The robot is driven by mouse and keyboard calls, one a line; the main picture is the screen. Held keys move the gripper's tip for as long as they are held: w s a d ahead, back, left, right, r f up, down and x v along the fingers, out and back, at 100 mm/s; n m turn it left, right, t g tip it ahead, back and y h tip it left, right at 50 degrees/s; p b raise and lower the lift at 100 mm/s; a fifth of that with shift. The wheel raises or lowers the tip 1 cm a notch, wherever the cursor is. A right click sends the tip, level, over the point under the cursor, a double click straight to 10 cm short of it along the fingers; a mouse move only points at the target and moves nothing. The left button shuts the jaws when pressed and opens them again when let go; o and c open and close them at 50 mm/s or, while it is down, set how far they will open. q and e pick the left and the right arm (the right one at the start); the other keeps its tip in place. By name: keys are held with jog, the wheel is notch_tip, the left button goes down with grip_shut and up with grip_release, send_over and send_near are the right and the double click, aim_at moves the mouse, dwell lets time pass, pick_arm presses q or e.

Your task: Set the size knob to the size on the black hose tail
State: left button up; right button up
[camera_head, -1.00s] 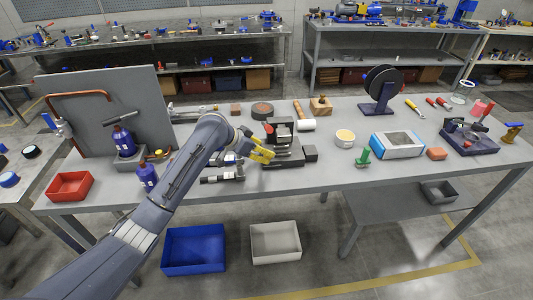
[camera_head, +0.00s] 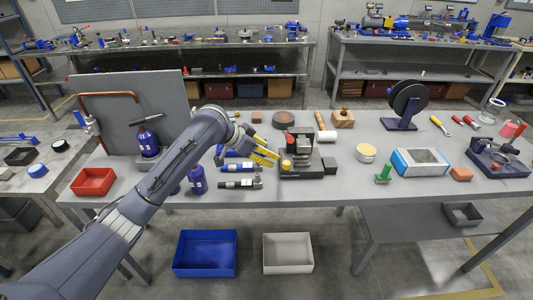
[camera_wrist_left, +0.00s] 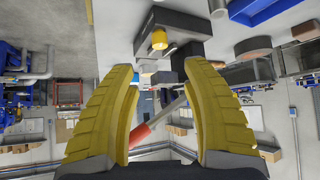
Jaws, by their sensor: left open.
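A black bench device (camera_head: 302,170) stands at the middle of the table, with a small yellow knob (camera_head: 287,164) on its left front and a red part above. The yellow knob also shows in the left wrist view (camera_wrist_left: 159,40). A black hose tail (camera_head: 240,184) lies left of the device, in front of a blue one (camera_head: 238,167). Any size marks are too small to read. My left gripper (camera_head: 270,155) is open and empty, just left of the device. In the wrist view its yellow fingers (camera_wrist_left: 156,110) are apart, with the knob beyond them. My right gripper is out of view.
Blue bottles (camera_head: 197,180) and a red bin (camera_head: 93,181) stand at the left, before an upright grey panel (camera_head: 125,100). A cream tub (camera_head: 365,153), green part (camera_head: 383,174) and blue-white box (camera_head: 420,162) stand right. The table front between device and green part is clear.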

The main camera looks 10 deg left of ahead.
aim_at(286, 163)
pick_arm(q)
jog(key=v, duration=0.5)
jog(key=shift+c, duration=0.2)
jog(key=x, duration=1.7)
jog(key=shift+r, duration=0.1)
grip_shut()
